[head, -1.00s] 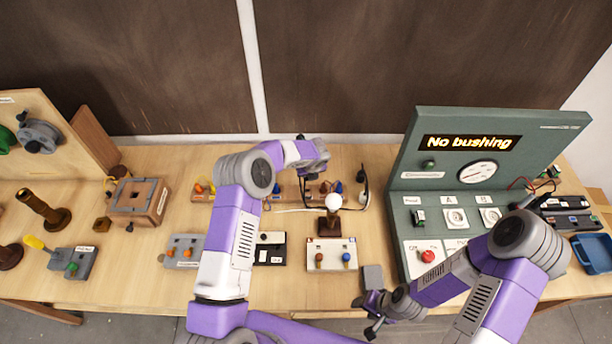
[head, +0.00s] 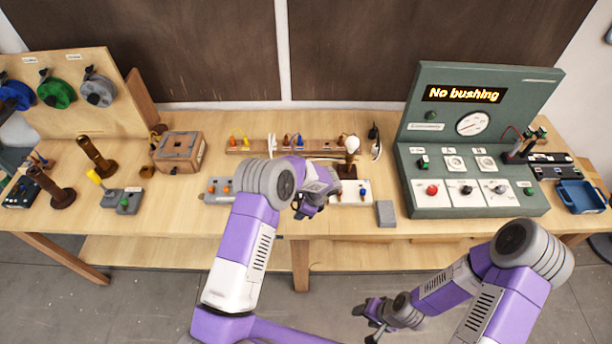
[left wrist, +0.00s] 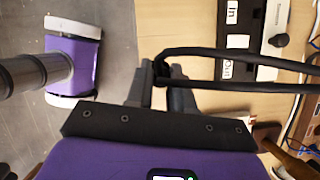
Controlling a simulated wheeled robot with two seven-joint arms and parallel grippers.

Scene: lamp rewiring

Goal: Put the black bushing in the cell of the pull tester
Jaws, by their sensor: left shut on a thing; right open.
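The pull tester (head: 545,100) is the grey-green console at the right in the head view. Its display (head: 463,94) reads "No bushing", with a dial and several switches and sockets below; I cannot tell which part is the cell. My left gripper (head: 308,208) is over the table's front edge, left of the tester. In the left wrist view its fingertips (left wrist: 163,85) are shut on a small black thing. Dark cord-like strands (left wrist: 240,55) run right from there. I cannot tell whether the black bushing is held. My right gripper (head: 372,322) is open, low before the table.
A lamp with a white bulb (head: 351,144) stands behind my left gripper. A grey block (head: 385,213) lies at the front edge. A blue tray (head: 582,196) is at the far right. A wooden box (head: 180,150), posts (head: 97,155) and spools (head: 57,93) fill the left.

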